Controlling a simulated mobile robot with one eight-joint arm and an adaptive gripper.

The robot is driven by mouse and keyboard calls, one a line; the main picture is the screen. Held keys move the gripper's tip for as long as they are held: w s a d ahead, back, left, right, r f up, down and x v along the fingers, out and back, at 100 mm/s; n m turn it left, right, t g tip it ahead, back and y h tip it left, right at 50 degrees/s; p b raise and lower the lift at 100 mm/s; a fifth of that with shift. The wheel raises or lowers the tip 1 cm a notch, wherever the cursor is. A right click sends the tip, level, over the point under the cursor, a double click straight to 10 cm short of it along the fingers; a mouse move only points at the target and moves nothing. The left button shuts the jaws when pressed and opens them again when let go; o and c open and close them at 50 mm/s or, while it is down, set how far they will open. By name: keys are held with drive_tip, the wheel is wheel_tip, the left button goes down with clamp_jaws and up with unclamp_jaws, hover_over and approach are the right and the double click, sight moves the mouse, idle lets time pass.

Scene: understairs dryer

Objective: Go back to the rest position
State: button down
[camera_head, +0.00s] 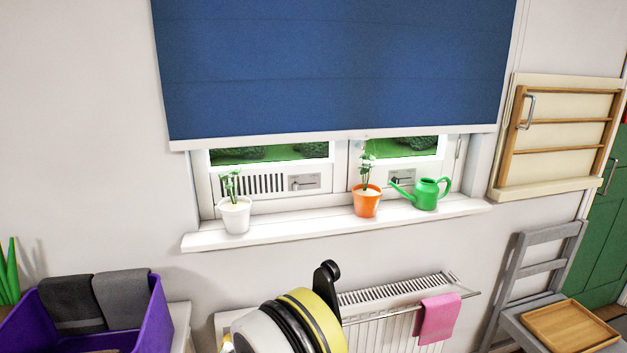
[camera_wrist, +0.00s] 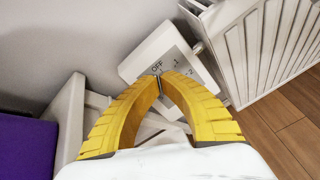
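My gripper (camera_wrist: 160,78) shows in the wrist view as two curved yellow fingers whose tips come together. They are in front of a white box (camera_wrist: 148,55) marked OFF, 1 and 2, and they hide its lower middle part. A thin dark strip shows between the tips; I cannot tell whether it belongs to the box or whether the tips touch it. In the head view, a yellow, black and grey part of my arm is at the bottom middle, and the fingers are out of sight.
A white radiator (camera_head: 385,325) with a pink cloth (camera_head: 438,318) is beside my arm. A purple bin (camera_head: 158,318) with dark cloths stands left. The sill (camera_head: 300,234) holds a white pot (camera_head: 236,216), orange pot (camera_head: 366,203) and green watering can (camera_head: 427,194). A grey chair (camera_head: 515,322) stands right.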

drive_tip(key=w+d+r+m+h, duration=0.2)
drive_tip(key=d+r+m, duration=0.5)
drive_tip(key=d+r, duration=0.4)
drive_tip(key=s+d+r+m+g, duration=0.1)
drive_tip(key=s+d+r+m, duration=0.25)
drive_tip(key=d+r, duration=0.3)
drive_tip(key=s+d+r+m+g, duration=0.1)
drive_tip(key=s+d+r+m, duration=0.1)
drive_tip(key=d+r+m, duration=0.4)
drive_tip(key=s+d+r+m+g, duration=0.1)
drive_tip(key=s+d+m, duration=0.4)
drive_tip(key=s, duration=0.3)
drive_tip(key=s+d+r+m, duration=0.1)
drive_tip(key=s+d+m, duration=0.5)
drive_tip(key=s, duration=0.3)
drive_tip(key=s+d+r+m+g+h, duration=0.1)
drive_tip(key=s+d+r+m, duration=0.1)
drive_tip(key=s+d+m, duration=0.3)
drive_tip(key=s, duration=0.4)
drive_tip(key=shift+s+d+g, duration=0.2)
drive_tip(key=shift+d+g, duration=0.1)
drive_tip(key=shift+d, duration=0.1)
